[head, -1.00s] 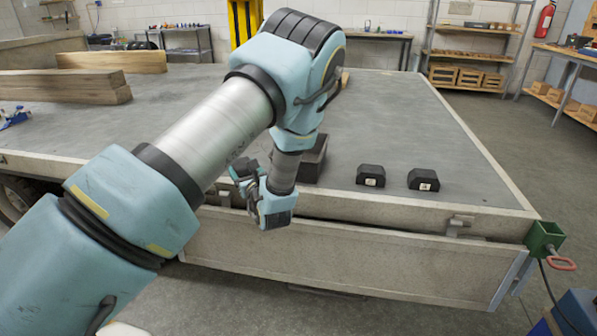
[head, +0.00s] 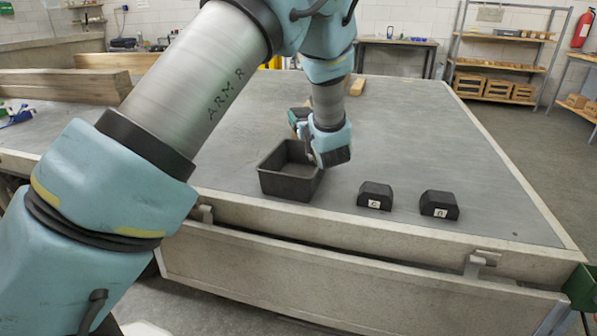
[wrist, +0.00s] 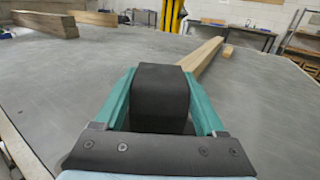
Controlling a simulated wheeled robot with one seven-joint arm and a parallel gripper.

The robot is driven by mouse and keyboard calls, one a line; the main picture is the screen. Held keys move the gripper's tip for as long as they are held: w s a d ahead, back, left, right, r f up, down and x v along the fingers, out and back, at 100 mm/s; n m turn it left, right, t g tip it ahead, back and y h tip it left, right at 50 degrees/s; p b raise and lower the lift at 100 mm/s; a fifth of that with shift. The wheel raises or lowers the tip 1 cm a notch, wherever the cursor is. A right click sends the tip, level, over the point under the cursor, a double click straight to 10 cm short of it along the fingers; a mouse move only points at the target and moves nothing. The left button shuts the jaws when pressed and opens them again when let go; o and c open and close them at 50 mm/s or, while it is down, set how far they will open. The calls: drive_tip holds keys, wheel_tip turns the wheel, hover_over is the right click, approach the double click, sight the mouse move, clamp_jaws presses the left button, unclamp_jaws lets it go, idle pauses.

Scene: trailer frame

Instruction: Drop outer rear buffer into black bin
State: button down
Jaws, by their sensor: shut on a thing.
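My gripper (wrist: 160,102) is shut on a black block-like buffer (wrist: 160,85), which fills the space between the green fingers in the wrist view. No label shows on it. In the head view my gripper (head: 299,122) is just behind and above the open black bin (head: 285,186), and the wrist hides the bin's back right corner. The part of the bin's inside that I can see looks empty. Two more black buffers with white labels stand on the bed to the right of the bin, one marked C (head: 375,195) and one with a less clear letter (head: 439,204).
The grey trailer bed (head: 420,130) is mostly clear. Timber beams (head: 65,85) lie at the left. A wooden plank (wrist: 200,57) lies beyond the gripper. The bed's raised front edge (head: 330,232) runs close before the bin and buffers.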

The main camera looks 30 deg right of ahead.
wheel_tip(320, 180, down, 5)
drive_tip(key=b, duration=0.2)
drive_tip(key=shift+f+b, duration=0.2)
drive_tip(key=shift+b, duration=0.1)
unclamp_jaws()
drive_tip(key=shift+f, duration=0.1)
drive_tip(key=shift+s, duration=0.1)
drive_tip(key=b+v, duration=0.1)
drive_tip(key=v, duration=0.9)
drive_tip(key=shift+s, duration=0.25)
drive_tip(key=shift+a, duration=0.15)
